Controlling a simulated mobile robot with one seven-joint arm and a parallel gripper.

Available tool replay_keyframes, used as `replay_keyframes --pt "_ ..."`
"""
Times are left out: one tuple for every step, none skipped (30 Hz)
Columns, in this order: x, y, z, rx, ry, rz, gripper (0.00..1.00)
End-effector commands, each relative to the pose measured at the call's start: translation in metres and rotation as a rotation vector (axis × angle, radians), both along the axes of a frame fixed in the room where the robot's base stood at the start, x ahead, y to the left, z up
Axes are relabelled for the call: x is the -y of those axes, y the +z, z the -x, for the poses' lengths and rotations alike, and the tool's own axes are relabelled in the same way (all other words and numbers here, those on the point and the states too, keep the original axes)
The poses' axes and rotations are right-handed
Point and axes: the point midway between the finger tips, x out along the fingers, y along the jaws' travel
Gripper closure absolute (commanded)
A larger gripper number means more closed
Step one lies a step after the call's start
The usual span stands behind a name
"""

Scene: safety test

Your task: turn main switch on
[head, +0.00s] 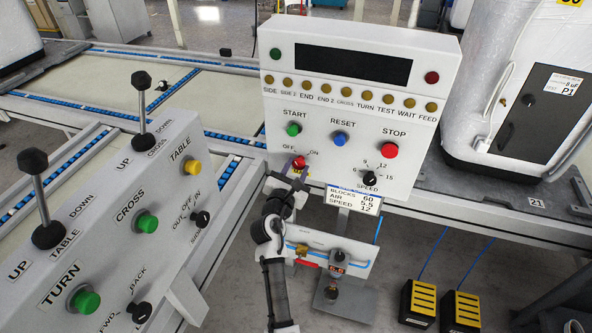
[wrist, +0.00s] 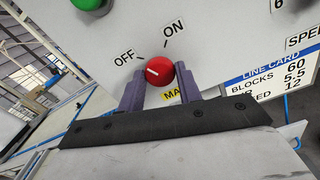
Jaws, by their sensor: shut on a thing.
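The main switch is a round red knob (wrist: 162,68) on the white panel, under the OFF and ON labels in the wrist view. Its white mark lies on the left side, towards OFF. A yellow label, partly hidden, sits below it. My gripper (wrist: 159,78) is shut on the knob, with one purple finger on each side. In the head view the switch (head: 299,161) is at the panel's lower left, below the START button, and my gripper (head: 294,169) reaches it from below and partly covers it.
The green START button (head: 293,129), blue RESET button (head: 340,139), red STOP button (head: 389,150) and black speed knob (head: 370,178) are close by on the panel. A line card (head: 353,199) hangs below. A second console (head: 115,235) with levers stands at left.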

Motion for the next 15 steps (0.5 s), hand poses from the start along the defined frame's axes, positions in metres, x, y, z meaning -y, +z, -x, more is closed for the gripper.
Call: replay_keyframes --pt "-0.0005 -0.0009 0.0002 0.012 0.0 -0.041 0.89" --pt "-0.0005 -0.001 0.0002 0.021 0.0 -0.069 0.89" --pt "-0.0004 -0.0011 0.0001 0.033 0.0 -0.106 0.89" --pt "-0.0003 -0.0012 0.0001 0.042 0.0 -0.133 0.89" --pt "-0.0002 -0.0013 0.0001 0.052 0.0 -0.159 0.89" --pt "-0.0002 -0.0013 0.0001 0.064 0.0 -0.196 0.89" --pt "-0.0002 -0.0013 0.0001 0.072 0.0 -0.223 0.89" --pt "-0.0001 -0.0013 0.0002 0.081 0.0 -0.25 0.89" --pt "-0.0001 -0.0013 0.0002 0.093 0.0 -0.286 0.89" --pt "-0.0001 -0.0013 0.0002 0.103 0.0 -0.314 0.89" --pt "-0.0002 -0.0014 0.0002 0.112 0.0 -0.341 0.89" --pt "-0.0003 -0.0015 0.0001 0.123 0.0 -0.377 0.89" --pt "-0.0003 -0.0016 0.0001 0.131 0.0 -0.404 0.89" --pt "-0.0003 -0.0017 0.0001 0.14 0.0 -0.431 0.89" --pt "-0.0003 -0.0018 0.0 0.152 0.001 -0.467 0.89"
